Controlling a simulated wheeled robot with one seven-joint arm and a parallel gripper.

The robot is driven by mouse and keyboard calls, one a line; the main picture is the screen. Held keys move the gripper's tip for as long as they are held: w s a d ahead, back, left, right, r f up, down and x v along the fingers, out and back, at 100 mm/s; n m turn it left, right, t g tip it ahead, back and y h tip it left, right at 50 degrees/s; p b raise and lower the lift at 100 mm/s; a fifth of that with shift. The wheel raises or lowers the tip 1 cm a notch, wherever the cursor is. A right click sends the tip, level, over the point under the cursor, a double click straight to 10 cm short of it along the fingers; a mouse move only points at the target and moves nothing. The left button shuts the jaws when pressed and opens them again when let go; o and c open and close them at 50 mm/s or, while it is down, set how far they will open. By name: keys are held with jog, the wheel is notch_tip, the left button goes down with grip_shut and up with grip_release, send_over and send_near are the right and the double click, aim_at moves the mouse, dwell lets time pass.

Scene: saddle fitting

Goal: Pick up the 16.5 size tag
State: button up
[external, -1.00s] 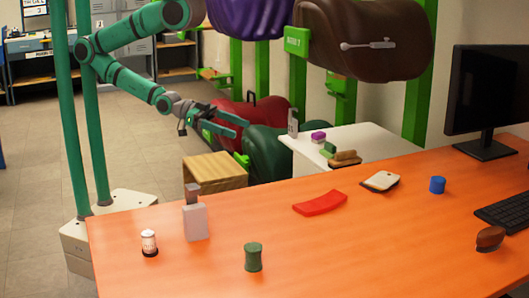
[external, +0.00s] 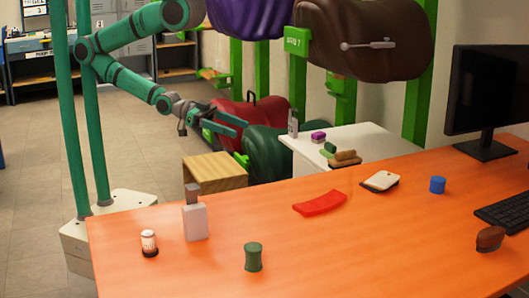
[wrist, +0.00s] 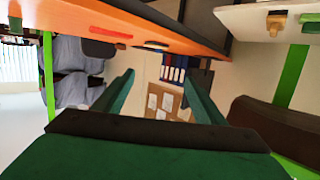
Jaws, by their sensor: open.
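I cannot make out a 16.5 size tag in either view; no readable number of that kind shows. My gripper (external: 240,129) is open and empty in the external view, in the air in front of the red saddle (external: 235,117) and dark green saddle (external: 275,142). In the wrist view its two green fingers (wrist: 160,92) stand wide apart with nothing between them. Beyond them is a brown board with pale sheets (wrist: 165,103). A green label (external: 297,42) with small writing is on the rack by the brown saddle (external: 365,35).
A wooden box (external: 213,173) stands below my gripper. A white table (external: 365,138) with small items is to the right.

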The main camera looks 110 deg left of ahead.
jog(key=w+d+f+m+g+h, duration=0.1)
jog(key=w+d+f+h, duration=0.1)
jog(key=d, duration=0.4)
jog(key=w+d+f+m+g+h, duration=0.1)
jog(key=w+d+f+m+h, duration=0.1)
jog(key=w+d, duration=0.2)
jog(key=w+d+f+m+h, duration=0.2)
jog(key=d+h, duration=0.1)
jog(key=d, duration=0.7)
jog(key=shift+w+d+f+g, duration=0.15)
jog(key=shift+w+f+g, duration=0.2)
jog(key=shift+w+g, duration=0.05)
jog(key=d, duration=0.3)
jog(key=d+m+g+h, duration=0.1)
jog(key=d, duration=0.3)
jog(key=d+m, duration=0.1)
jog(key=d, duration=0.2)
jog(key=shift+w+d+r+g+h, duration=0.1)
jog(key=shift+d+g+h, duration=0.3)
jog(key=m+g+h, duration=0.1)
jog(key=m, duration=0.1)
send_near(197, 222)
jog(key=shift+f+x, duration=0.2)
jog(key=shift+x, duration=0.7)
jog(key=shift+d, duration=0.25)
jog(key=shift+x, duration=5.15)
jog(key=shift+w+a, duration=0.1)
jog(key=shift+w, duration=0.05)
jog(key=c, duration=1.2)
